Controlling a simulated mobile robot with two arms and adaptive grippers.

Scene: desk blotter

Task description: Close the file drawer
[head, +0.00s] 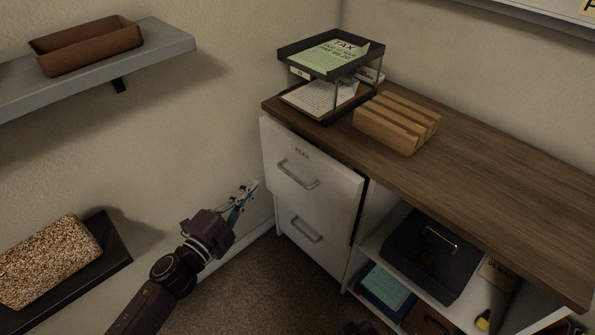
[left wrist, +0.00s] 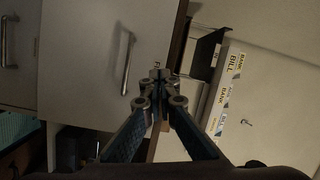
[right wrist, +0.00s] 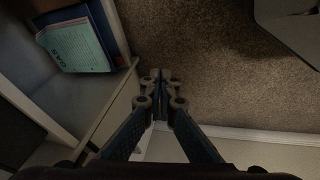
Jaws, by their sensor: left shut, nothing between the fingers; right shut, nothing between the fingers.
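The file drawer (head: 328,182) is the upper drawer of the white cabinet, with a small label and a metal handle. In the head view its front seems to stand slightly proud, with a dark gap along its right edge. The drawer front also shows in the left wrist view (left wrist: 85,45), with its handle. My left gripper (head: 252,187) is shut and empty, left of the drawer and apart from it in the head view. My right gripper (right wrist: 160,80) is shut and empty near the cabinet's lower shelf. How far the drawer stands out is hard to tell.
A lower drawer (head: 305,235) sits below. On the desktop (head: 480,160) are a two-tier tray (head: 283,50) and a slotted wooden block (head: 397,122). A dark box (head: 435,252) is on the cabinet shelf. A wall shelf (head: 175,47) is at upper left. Carpet (head: 250,290) lies clear in front.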

